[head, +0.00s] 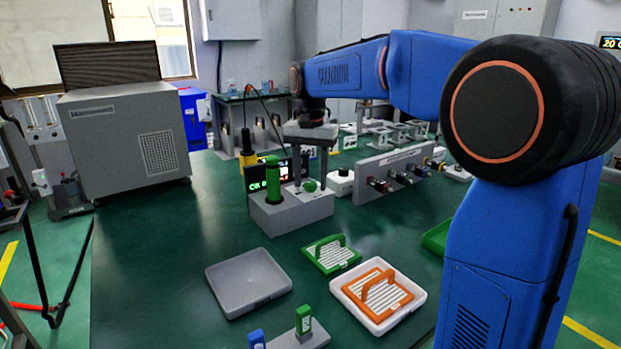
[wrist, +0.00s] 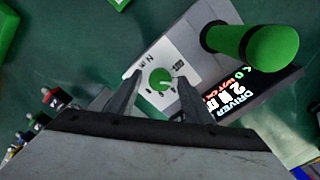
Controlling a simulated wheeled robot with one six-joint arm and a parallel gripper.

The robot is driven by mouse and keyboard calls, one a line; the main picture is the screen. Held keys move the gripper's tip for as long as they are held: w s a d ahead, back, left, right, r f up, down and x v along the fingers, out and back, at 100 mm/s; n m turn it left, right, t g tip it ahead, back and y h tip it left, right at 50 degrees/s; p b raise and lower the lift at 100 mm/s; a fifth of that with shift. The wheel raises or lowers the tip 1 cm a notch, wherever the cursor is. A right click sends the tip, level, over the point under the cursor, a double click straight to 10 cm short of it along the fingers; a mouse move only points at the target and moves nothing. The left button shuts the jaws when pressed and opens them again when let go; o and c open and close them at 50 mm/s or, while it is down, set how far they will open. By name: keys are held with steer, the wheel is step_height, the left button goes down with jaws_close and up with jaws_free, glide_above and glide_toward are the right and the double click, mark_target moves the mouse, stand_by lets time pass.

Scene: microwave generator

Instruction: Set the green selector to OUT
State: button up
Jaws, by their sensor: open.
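The green selector (wrist: 160,77) is a small round knob on a white plate (wrist: 150,57) with dark markings around it. A marking that looks like OUT sits at its upper right in the wrist view; the pointer's exact direction is too small to tell. In the head view the selector (head: 310,185) is on the grey box (head: 290,213). My gripper (wrist: 158,80) is open, its two fingers apart on either side of the knob in the wrist view. I cannot tell whether they touch it. In the head view my gripper (head: 310,140) is above the selector.
A tall green handle (wrist: 268,45) stands close to the selector, beside a lit display (wrist: 245,88). A panel with several coloured knobs (head: 400,172) is to the right. A grey tray (head: 248,283) and a white tray (head: 395,318) lie in front.

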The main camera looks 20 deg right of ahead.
steer(key=c, duration=1.1)
steer(key=shift+o, duration=0.2)
steer(key=shift+n, duration=0.3)
steer(key=n, duration=0.3)
steer(key=shift+n, duration=2)
steer(key=o, duration=1.1)
steer(key=shift+c, duration=0.2)
